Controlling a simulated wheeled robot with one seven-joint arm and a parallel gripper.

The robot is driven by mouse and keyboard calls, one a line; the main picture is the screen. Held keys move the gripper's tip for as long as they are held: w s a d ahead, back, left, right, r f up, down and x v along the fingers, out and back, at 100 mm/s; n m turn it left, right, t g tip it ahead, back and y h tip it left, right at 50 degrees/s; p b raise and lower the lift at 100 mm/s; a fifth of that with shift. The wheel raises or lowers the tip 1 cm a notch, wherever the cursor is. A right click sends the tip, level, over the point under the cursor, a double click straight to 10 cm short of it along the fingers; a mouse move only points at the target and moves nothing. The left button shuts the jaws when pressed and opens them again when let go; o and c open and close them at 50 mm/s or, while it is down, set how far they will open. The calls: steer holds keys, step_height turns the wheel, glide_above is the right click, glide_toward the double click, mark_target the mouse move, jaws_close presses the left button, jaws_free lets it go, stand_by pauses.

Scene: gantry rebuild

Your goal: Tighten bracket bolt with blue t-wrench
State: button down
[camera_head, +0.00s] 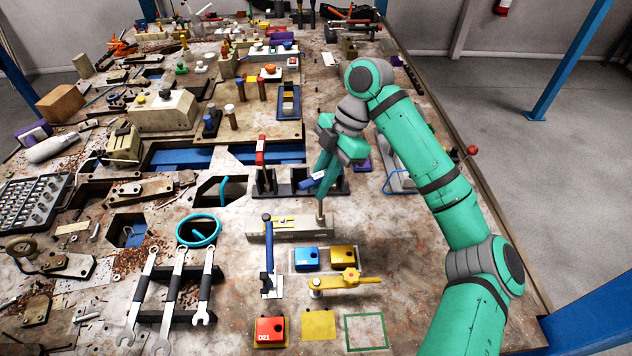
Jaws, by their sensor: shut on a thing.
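My gripper (324,174) points down near the middle of the workbench. It is shut on the blue t-wrench (310,185), whose blue handle shows at the fingers. A brownish shaft (320,212) stands below the handle and reaches the right end of a pale bracket block (288,230) with a yellow strip on top. The bolt itself is hidden, so I cannot tell whether the wrench tip is seated on it.
A black rack (268,187) with a red-handled tool (260,152) stands behind the block. A blue upright lever (268,245) stands close in front. Blue and yellow blocks (343,256) and a yellow clamp arm (345,282) lie nearer. Wrenches (178,295) lie left. The front right bench is mostly clear.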

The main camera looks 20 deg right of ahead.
mark_target(321, 175)
steer(key=m+t, duration=0.1)
steer(key=m, duration=0.2)
stand_by(0.4)
steer(key=shift+m+t, duration=0.6)
steer(key=shift+m, duration=0.6)
steer(key=m+t+h, duration=0.1)
steer(key=m, duration=0.3)
steer(key=shift+r, duration=1.9)
steer(key=shift+r, duration=1.9)
steer(key=shift+d, duration=0.1)
